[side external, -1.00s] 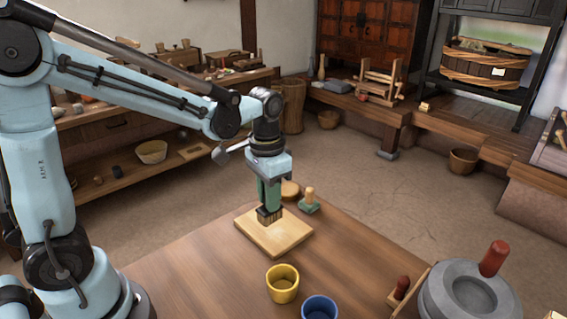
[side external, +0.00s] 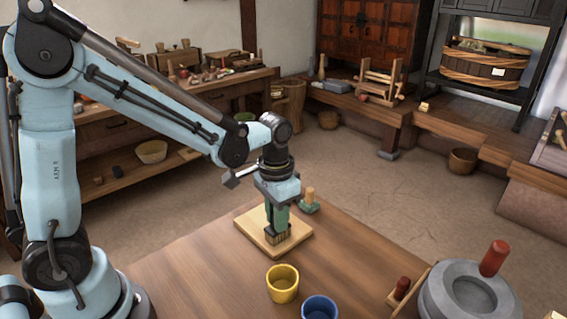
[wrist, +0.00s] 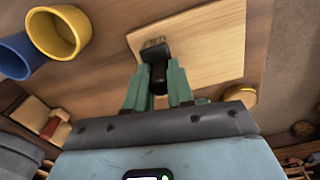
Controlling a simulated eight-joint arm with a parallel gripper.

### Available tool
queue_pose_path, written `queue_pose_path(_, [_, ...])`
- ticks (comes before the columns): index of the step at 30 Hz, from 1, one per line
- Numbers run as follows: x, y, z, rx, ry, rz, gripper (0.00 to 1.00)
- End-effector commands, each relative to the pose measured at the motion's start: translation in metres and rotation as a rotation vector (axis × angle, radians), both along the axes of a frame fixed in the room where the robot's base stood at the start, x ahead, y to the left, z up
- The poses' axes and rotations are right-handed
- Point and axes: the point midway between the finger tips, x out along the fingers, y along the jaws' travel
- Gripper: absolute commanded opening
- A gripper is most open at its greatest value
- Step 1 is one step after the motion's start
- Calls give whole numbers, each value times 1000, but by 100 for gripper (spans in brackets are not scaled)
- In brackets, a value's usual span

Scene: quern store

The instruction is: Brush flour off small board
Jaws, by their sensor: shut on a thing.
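The small board (side external: 252,225) is a pale wooden square lying flat on the table (side external: 195,268). No flour can be made out on it at this size.
A yellow cup (side external: 283,284) and a blue cup (side external: 319,308) stand at the near edge. A grey stone quern (side external: 468,295) with a red handle is at right. The table left of the cups is clear.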

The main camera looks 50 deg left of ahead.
Motion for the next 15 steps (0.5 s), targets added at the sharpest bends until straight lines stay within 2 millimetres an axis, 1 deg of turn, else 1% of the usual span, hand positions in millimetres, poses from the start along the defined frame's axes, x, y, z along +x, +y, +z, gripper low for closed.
queue_pose_path(1, [0,6,-1,1,0,4,0])
queue_pose_path(4, [0,15,-2,1,0,4,0])
queue_pose_path(5, [0,18,1,1,0,4,0])
queue_pose_path(7, [0,24,-1,1,1,3,0])
queue_pose_path(9, [0,24,6,1,0,0,0])
queue_pose_path(11, [-1,24,19,1,0,0,0])
queue_pose_path(15, [-1,24,31,1,0,0,0])
